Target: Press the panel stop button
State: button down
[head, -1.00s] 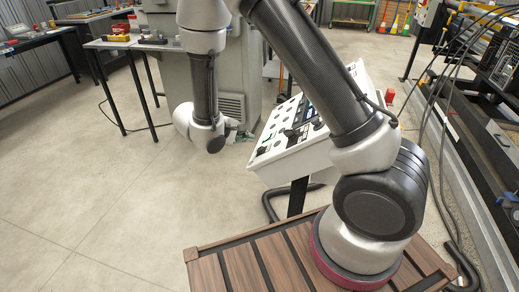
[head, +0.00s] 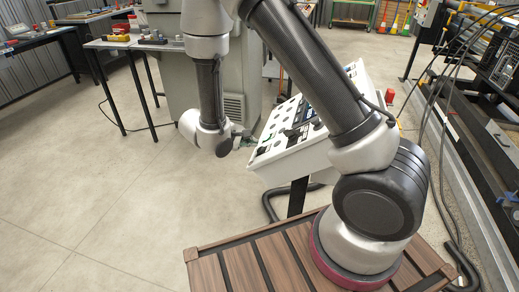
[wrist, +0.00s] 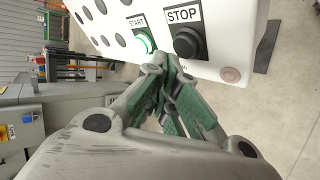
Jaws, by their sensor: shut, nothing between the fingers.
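The white control panel (head: 306,155) stands on a dark post in the head view, and its face fills the top of the wrist view (wrist: 217,62). The black stop button (wrist: 187,42) sits under a STOP label. The green-ringed start button (wrist: 145,42) is to its left under a START label. My gripper (wrist: 167,62) is shut and empty, its tips in the picture just below and between the two buttons. I cannot tell whether the tips touch the panel. In the head view my gripper (head: 247,137) is at the panel's left edge, small and partly hidden.
A grey cabinet (head: 235,75) stands behind my arm. A table with tools (head: 130,43) is at the back left. Machinery with hanging cables (head: 490,110) lines the right side. The floor (head: 110,190) at left is clear.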

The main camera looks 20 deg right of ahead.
dwell(0.8)
jog(key=shift+s+d+f, duration=0.15)
jog(key=shift+d+f, duration=0.05)
jog(key=shift+f, duration=0.1)
jog(key=shift+s+d+f, duration=0.15)
jog(key=shift+d+f, duration=0.1)
jog(key=shift+f, duration=0.1)
dwell(0.6)
dwell(0.4)
jog(key=shift+w+a+r, duration=0.3)
jog(key=shift+a+r, duration=0.15)
jog(key=shift+r, duration=0.25)
jog(key=a+r, duration=0.1)
jog(key=w+r, duration=0.1)
jog(key=w+a+r, duration=0.1)
jog(key=shift+a+r, duration=0.3)
jog(key=shift+r, duration=0.1)
dwell(0.6)
